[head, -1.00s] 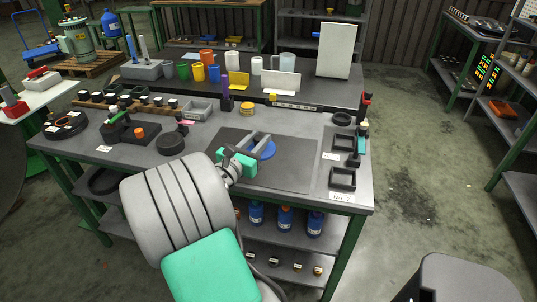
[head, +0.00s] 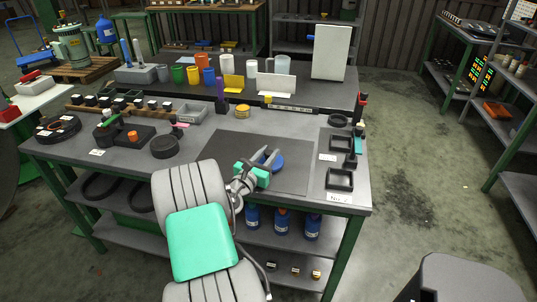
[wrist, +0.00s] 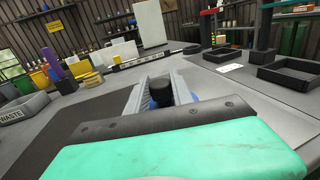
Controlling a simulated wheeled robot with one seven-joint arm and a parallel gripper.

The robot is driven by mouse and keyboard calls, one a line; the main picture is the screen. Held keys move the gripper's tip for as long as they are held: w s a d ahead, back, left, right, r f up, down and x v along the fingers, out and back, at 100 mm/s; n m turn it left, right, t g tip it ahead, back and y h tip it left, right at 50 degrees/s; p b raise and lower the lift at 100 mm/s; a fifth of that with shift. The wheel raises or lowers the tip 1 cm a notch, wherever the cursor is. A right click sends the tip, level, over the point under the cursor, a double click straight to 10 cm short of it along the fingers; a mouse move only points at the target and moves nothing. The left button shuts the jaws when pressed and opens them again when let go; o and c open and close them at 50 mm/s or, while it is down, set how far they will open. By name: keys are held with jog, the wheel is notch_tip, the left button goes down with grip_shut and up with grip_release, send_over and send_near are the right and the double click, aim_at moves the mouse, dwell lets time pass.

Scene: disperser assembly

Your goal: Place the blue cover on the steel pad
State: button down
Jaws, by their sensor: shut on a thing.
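The blue cover (head: 277,162) is a round blue disc held over the dark mat on the workbench. In the wrist view its black knob (wrist: 161,93) sits between the two grey fingers, and a little blue rim shows behind them. My gripper (head: 268,158) is shut on this knob; the fingers and the green housing hide much of the disc. The cover's height above the surface is hard to judge. The dark flat mat (head: 290,180) lies under and around the gripper. I cannot tell for sure which surface is the steel pad.
A black round part (head: 165,147) and a grey waste bin (head: 192,112) stand to the left. Cups and a white board (head: 332,52) stand behind. The mat's right part is clear.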

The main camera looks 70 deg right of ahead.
jog(key=shift+f, duration=0.4)
jog(key=shift+f, duration=0.1)
jog(key=c, duration=1.1)
grip_release()
jog(key=shift+r, duration=0.45)
jog(key=shift+w+a+r, duration=0.1)
jog(key=shift+a+r, duration=0.05)
jog(key=shift+a, duration=0.2)
jog(key=a, duration=0.7)
jog(key=w+a, duration=0.1)
jog(key=a, duration=0.3)
jog(key=shift+a, duration=0.15)
